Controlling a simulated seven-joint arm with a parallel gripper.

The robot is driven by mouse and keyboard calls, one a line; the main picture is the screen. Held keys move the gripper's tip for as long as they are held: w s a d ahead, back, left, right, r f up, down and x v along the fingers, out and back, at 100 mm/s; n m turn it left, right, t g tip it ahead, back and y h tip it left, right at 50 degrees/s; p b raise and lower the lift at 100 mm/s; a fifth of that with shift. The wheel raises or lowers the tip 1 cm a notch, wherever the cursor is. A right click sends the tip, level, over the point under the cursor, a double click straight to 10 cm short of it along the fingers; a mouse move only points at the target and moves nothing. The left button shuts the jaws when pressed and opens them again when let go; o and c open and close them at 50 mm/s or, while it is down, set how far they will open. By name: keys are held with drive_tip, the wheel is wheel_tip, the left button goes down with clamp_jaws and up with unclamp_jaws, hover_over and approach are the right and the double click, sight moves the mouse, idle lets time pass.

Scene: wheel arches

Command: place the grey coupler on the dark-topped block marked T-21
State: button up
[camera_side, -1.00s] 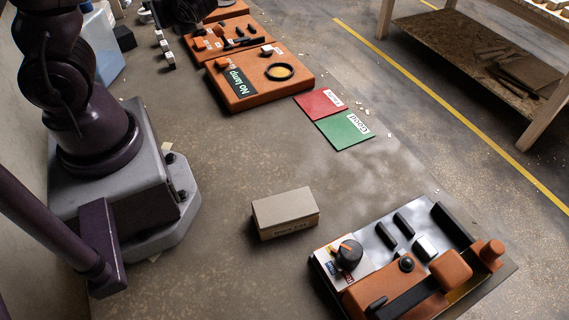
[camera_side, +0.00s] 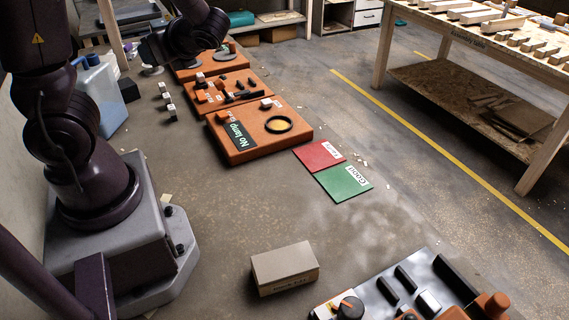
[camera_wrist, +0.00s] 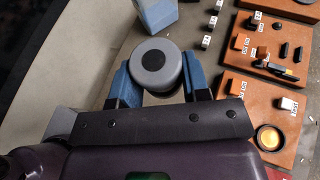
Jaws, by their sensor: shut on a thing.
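In the wrist view my gripper (camera_wrist: 155,82) has its blue fingers closed on the sides of the grey coupler (camera_wrist: 170,68), a round grey piece with a dark centre. In the side view my wrist is at the upper left, over the far end of the table; the fingertips are too small and dark there to make out. A box-shaped block (camera_side: 285,268) stands on the table at the lower middle, well apart from my gripper. Its top looks grey-brown, and the printing on its front is too blurred to read surely. Nothing rests on it.
Orange panels with switches and a lamp (camera_side: 278,124) run along the table. Another device (camera_side: 430,300) is at lower right, near the block. Small white-topped blocks (camera_side: 167,96) stand far left. The middle of the table is clear.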

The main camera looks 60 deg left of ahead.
drive_tip(key=s+d+f+n+g+h, duration=0.1)
drive_tip(key=d+f+n+g+h, duration=0.25)
drive_tip(key=d+n+h, duration=0.55)
drive_tip(key=d+f+n+g+h, duration=0.2)
drive_tip(key=d+n+g+h, duration=0.2)
drive_tip(key=d+n+h, duration=0.55)
drive_tip(key=w+d+r+n+t+h, duration=0.35)
drive_tip(key=w+d+n+t, duration=0.2)
drive_tip(key=d+t, duration=0.2)
drive_tip(key=w+d+r+n+t+h, duration=0.3)
drive_tip(key=w+d+r+n+t, duration=0.15)
drive_tip(key=d+n+t, duration=0.35)
drive_tip(key=m+g, duration=0.1)
drive_tip(key=g, duration=0.1)
hover_over(282, 258)
wheel_tip(282, 258, down, 17)
drive_tip(key=shift+f, duration=4.45)
drive_tip(key=o, duration=0.5)
drive_tip(key=shift+f, duration=0.15)
drive_tip(key=shift+c, duration=0.2)
drive_tip(key=o, duration=0.4)
